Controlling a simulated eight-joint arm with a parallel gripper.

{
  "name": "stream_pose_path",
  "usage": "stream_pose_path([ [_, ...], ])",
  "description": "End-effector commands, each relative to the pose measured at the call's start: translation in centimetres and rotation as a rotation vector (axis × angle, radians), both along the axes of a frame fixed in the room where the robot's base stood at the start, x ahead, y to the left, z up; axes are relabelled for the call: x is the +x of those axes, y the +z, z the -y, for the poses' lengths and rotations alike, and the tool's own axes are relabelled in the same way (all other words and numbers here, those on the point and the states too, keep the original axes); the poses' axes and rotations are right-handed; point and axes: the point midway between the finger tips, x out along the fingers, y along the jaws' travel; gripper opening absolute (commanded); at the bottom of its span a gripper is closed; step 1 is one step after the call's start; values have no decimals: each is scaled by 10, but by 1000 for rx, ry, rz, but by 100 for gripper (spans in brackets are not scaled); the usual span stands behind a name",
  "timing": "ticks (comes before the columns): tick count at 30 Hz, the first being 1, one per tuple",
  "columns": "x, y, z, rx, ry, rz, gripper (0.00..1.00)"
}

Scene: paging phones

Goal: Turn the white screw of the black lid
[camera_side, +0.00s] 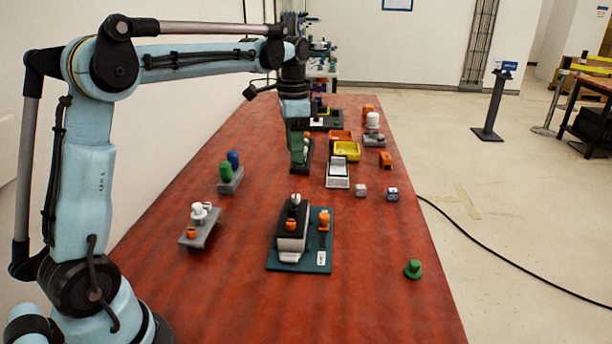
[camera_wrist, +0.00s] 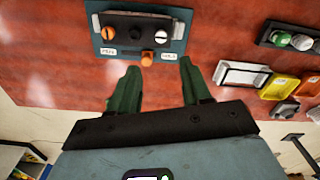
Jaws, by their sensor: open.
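A teal board (camera_side: 318,265) stands on the red table in the side view, and it is also at the top of the wrist view (camera_wrist: 178,47). It bears a box with a black lid (camera_wrist: 135,24). On the lid, the white screw (camera_wrist: 162,34) is at the right and an orange screw (camera_wrist: 108,33) at the left in the wrist view. An orange knob (camera_side: 323,220) stands on the board beside the box. My gripper (camera_wrist: 158,66) has green fingers; they are apart and empty. In the side view my gripper (camera_side: 299,162) hangs above the table, beyond the board, touching no screw.
A white tray (camera_side: 338,176) and yellow bin (camera_side: 346,151) are right of my gripper. Grey blocks with knobs (camera_side: 196,235) stand at the left. The table's front is clear.

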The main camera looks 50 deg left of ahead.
Motion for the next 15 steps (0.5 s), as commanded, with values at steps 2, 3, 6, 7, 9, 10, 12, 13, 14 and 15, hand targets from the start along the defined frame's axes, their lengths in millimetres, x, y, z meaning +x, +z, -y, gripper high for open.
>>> stream_pose_path([
  [2,2,-2,-3,-2,-8,-8,48],
  [3,2,-4,-3,-3,-10,-11,48],
  [6,2,-11,-3,-3,-10,-11,48],
  [7,2,-14,-3,-3,-10,-11,48],
  [9,2,-23,-3,-3,-10,-11,48],
  [10,2,-27,-3,-3,-10,-11,48],
  [12,2,-39,-3,-3,-9,-10,48],
  [13,2,-45,-3,-3,-9,-10,48],
  [14,2,-50,-3,-3,-9,-10,48],
  [15,2,-57,-3,-3,-9,-10,48],
])
